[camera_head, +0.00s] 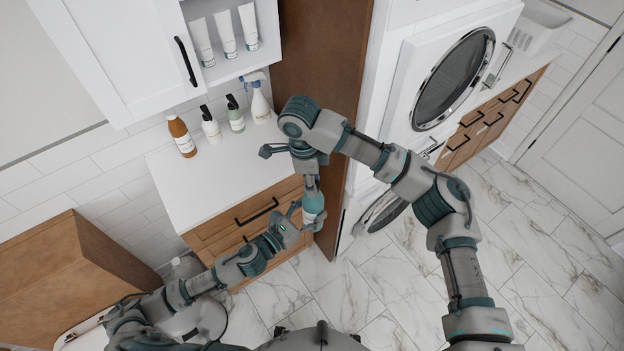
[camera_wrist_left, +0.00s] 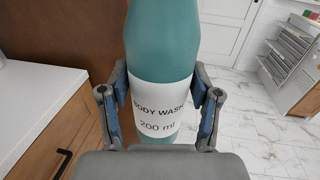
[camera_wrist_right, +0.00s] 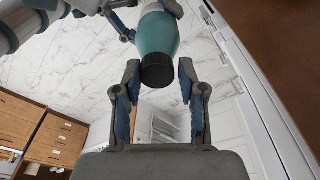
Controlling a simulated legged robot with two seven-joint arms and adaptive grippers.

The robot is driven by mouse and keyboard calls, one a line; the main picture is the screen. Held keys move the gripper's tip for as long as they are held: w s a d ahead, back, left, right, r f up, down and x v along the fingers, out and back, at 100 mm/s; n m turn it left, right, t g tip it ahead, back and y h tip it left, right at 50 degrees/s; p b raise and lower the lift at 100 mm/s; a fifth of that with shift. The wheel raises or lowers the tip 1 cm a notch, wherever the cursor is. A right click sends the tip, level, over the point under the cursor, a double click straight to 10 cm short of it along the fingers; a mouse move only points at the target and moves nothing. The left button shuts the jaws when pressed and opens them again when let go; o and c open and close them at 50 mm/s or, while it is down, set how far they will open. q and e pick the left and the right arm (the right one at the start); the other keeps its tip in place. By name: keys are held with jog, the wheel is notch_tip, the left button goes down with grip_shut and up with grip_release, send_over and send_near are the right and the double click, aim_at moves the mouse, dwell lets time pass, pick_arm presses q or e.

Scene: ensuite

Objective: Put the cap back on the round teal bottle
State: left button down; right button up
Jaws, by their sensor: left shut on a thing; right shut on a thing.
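The round teal bottle (camera_head: 313,203) has a white label reading "BODY WASH 200 ml". My left gripper (camera_wrist_left: 160,95) is shut around the bottle's labelled body (camera_wrist_left: 163,55), in front of the drawer cabinet. In the head view my right gripper (camera_head: 311,178) is above the bottle, pointing down. In the right wrist view the dark ribbed cap (camera_wrist_right: 157,71) is between the tips of my right gripper (camera_wrist_right: 159,78), which is shut on it. The cap is in line with the bottle's narrow end and appears to meet it. I cannot tell whether it is fully seated.
A white counter (camera_head: 205,185) over wooden drawers is at left. It holds a brown bottle (camera_head: 181,137), two small pump bottles and a spray bottle (camera_head: 260,105) along the wall. A tall brown panel (camera_head: 325,60) and washing machines are to the right. Marble floor is clear.

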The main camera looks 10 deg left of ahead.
jog(key=shift+w, duration=0.15)
jog(key=o, duration=0.7)
jog(key=shift+a, duration=0.1)
jog(key=shift+r, duration=0.1)
